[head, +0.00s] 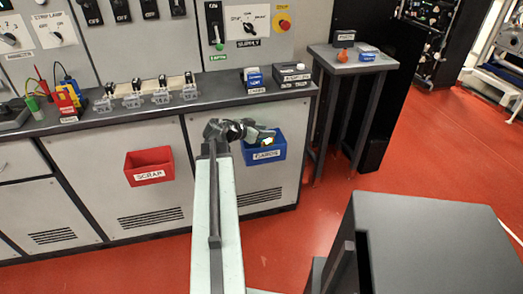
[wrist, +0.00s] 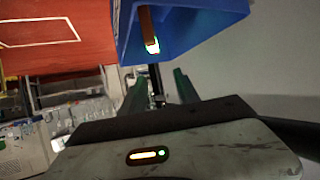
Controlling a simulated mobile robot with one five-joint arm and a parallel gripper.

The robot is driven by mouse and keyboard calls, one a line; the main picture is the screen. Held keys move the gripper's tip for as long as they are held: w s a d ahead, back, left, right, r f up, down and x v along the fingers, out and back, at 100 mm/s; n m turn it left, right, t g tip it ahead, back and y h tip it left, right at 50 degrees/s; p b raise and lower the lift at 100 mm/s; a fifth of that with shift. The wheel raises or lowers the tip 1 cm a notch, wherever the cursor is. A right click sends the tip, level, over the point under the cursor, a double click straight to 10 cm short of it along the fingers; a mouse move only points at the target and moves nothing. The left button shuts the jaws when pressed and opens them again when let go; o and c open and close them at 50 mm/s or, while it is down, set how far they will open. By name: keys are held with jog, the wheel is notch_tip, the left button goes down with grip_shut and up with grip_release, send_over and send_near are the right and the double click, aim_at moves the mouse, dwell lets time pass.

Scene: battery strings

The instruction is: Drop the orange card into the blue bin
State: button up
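The blue bin (head: 262,154), labelled CARDS, hangs on the front of the grey cabinet. It fills the top middle of the wrist view (wrist: 205,22). A narrow brown-orange strip (wrist: 147,22) with a bright white-green end shows against the bin in the wrist view. It looks like the orange card seen edge-on, apart from my fingers; I cannot tell whether it rests in the bin. My gripper (head: 264,136) is at the bin's upper rim. In the wrist view its two fingers (wrist: 159,90) stand apart with no card between them.
A red SCRAP bin (head: 149,168) hangs left of the blue bin. The bench top (head: 220,86) above carries several grey clips, coloured leads and a small blue holder (head: 254,78). A side table (head: 352,64) stands right. The red floor (head: 420,150) is open there.

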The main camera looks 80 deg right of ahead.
jog(key=p+v, duration=0.3)
jog(key=v, duration=0.4)
jog(key=shift+w+a, duration=0.25)
jog(key=shift+a, duration=0.1)
jog(key=shift+r, duration=0.15)
